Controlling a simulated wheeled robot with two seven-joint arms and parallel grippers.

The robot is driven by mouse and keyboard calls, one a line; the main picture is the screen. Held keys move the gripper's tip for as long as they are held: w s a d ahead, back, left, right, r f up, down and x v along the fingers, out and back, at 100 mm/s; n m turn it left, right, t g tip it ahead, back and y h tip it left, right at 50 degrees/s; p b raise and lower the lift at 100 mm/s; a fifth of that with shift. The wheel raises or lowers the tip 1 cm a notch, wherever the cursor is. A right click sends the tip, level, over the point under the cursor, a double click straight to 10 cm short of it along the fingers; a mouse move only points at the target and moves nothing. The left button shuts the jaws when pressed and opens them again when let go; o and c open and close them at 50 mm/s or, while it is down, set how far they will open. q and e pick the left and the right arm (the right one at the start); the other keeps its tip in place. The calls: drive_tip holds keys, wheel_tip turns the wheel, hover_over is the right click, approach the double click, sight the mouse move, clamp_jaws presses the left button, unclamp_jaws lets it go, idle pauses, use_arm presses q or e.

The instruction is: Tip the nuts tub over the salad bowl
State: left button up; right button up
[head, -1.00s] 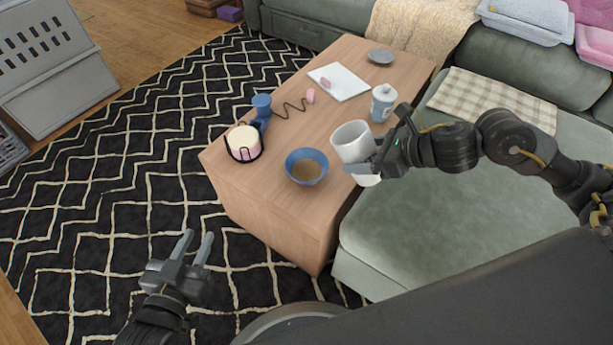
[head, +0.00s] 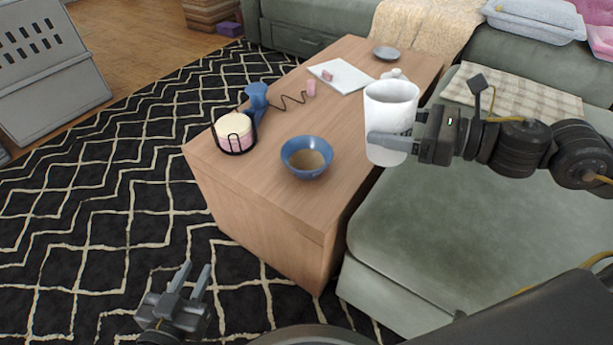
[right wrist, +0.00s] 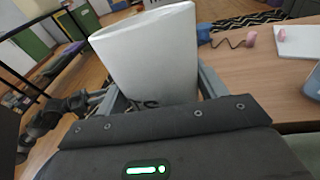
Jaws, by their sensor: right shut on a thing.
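The nuts tub (head: 390,130) is a white open-topped tub. My right gripper (head: 398,142) is shut on it and holds it nearly upright, above and to the right of the salad bowl. In the right wrist view the tub (right wrist: 152,58) stands between the fingers, with the dark letters "TS" low on its side. Its contents are not visible. The blue salad bowl (head: 293,168) stands on the wooden table, with a brownish filling in it. My left gripper (head: 191,280) is open and empty over the rug, left of the table.
On the table (head: 265,195) stand a pink-and-cream container in a black wire holder (head: 234,135), a blue object with a coiled cord (head: 256,97), a white board (head: 341,76) and a grey dish (head: 385,53). A lidded canister (head: 394,73) is mostly hidden behind the tub. The green sofa (head: 450,220) borders the right.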

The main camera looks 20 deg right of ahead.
sight(416, 106)
drive_tip(key=shift+s+d+r+t, duration=0.1)
drive_tip(key=shift+d+r+t, duration=0.1)
drive_tip(key=shift+r+t, duration=0.25)
drive_tip(key=shift+f+t+y+b, duration=0.3)
drive_tip(key=shift+y+b, duration=0.2)
drive_tip(key=shift+b, duration=0.6)
drive_tip(key=shift+r, duration=0.25)
drive_tip(key=shift+r+p, duration=2.1)
drive_tip(key=shift+p, duration=0.2)
drive_tip(key=shift+f, duration=0.1)
